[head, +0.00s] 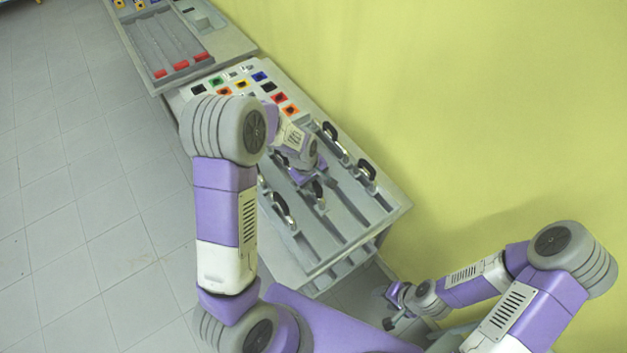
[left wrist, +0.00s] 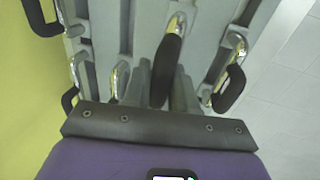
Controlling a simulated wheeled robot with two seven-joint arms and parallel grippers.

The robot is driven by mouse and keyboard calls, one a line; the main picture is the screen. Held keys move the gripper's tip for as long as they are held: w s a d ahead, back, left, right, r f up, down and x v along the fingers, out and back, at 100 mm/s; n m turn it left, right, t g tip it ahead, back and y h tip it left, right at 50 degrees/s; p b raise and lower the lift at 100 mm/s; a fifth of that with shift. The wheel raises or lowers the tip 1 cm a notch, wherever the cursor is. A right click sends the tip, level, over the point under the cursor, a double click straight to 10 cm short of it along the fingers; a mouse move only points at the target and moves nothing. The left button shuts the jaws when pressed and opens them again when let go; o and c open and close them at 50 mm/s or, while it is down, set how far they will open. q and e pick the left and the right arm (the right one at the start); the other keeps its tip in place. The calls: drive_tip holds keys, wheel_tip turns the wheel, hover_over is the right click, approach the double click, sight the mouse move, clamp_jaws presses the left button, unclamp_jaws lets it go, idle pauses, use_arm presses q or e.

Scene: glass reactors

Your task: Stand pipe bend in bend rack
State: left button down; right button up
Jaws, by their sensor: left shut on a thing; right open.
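The bend rack (head: 340,228) is a grey tray with long channels on the near table; it fills much of the left wrist view (left wrist: 205,30). Several pipe bends, black with shiny metal ends, stand along it, such as one at the right (head: 366,172) and one at the front left (head: 284,208). My left gripper (head: 318,182) is low over the rack's middle. In the left wrist view its fingers (left wrist: 168,90) are shut on a pipe bend (left wrist: 168,62). Its metal end is at the rack surface; I cannot tell whether it is seated. My right gripper (head: 390,308) is open and empty, off the table's right end.
Coloured square pieces (head: 240,84) sit at the table's far end. A second table beyond holds a grey tray with red blocks (head: 180,65). A yellow-green wall (head: 460,110) runs close along the right. Tiled floor (head: 90,190) is free at the left.

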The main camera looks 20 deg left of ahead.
use_arm(q)
drive_tip(key=shift+f+b, duration=1.9)
drive_tip(key=shift+f, duration=0.9)
drive_tip(key=c, duration=0.8)
unclamp_jaws()
drive_tip(key=shift+r, duration=0.1)
drive_tip(key=shift+r+p, duration=3.4)
drive_tip(key=shift+r, duration=1.05)
drive_tip(key=shift+s+f, duration=0.1)
drive_tip(key=shift+f, duration=0.05)
